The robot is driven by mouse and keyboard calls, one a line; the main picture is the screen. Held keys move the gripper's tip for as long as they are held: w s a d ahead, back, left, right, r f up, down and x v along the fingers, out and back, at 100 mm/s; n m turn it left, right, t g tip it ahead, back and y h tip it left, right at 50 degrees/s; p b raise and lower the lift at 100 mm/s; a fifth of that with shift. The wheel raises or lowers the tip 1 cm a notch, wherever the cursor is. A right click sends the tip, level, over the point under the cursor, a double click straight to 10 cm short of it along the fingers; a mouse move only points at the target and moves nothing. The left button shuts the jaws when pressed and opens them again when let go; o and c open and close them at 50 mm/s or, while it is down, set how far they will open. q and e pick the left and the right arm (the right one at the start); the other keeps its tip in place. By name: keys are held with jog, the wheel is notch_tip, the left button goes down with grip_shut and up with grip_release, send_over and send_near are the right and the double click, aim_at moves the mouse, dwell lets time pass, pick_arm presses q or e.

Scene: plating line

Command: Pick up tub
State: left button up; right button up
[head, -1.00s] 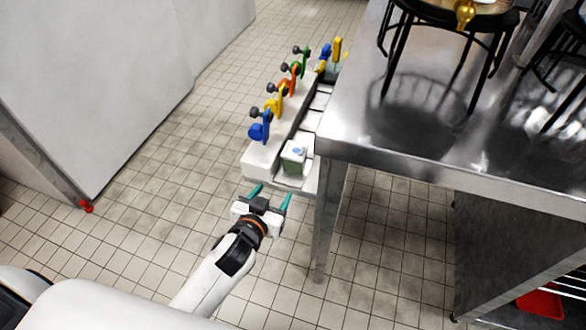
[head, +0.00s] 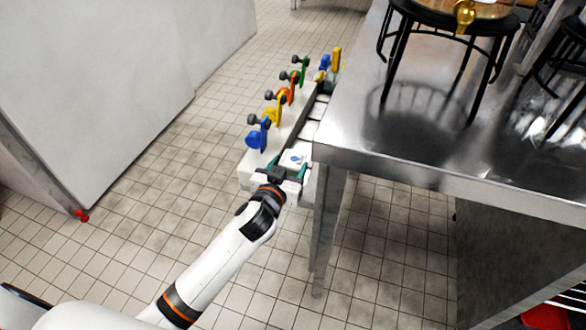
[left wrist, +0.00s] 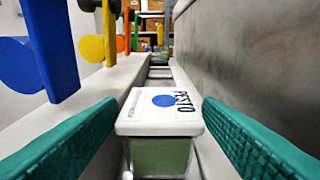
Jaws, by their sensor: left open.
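The tub (left wrist: 158,150) has a white lid with a blue dot and dark lettering and a greenish body. It sits at the near end of the narrow conveyor line. In the head view its lid (head: 293,159) shows just beyond my left gripper (head: 288,169). In the left wrist view the tub stands between the two teal fingers of my left gripper (left wrist: 158,145), with a gap on each side. The gripper is open and holds nothing. The tub's lower part is hidden in the head view. My right gripper is not in view.
A white rail with blue (head: 258,137), yellow (head: 272,113), orange and green levers runs along the line's left side. A steel table (head: 400,140) with a dark-legged stand (head: 455,14) borders it on the right. Tiled floor (head: 130,215) is free at left.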

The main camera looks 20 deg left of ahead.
pick_arm(q)
jog(key=shift+w+f, duration=0.15)
jog(key=shift+w, duration=0.55)
jog(key=c, duration=0.8)
jog(key=shift+c, duration=0.2)
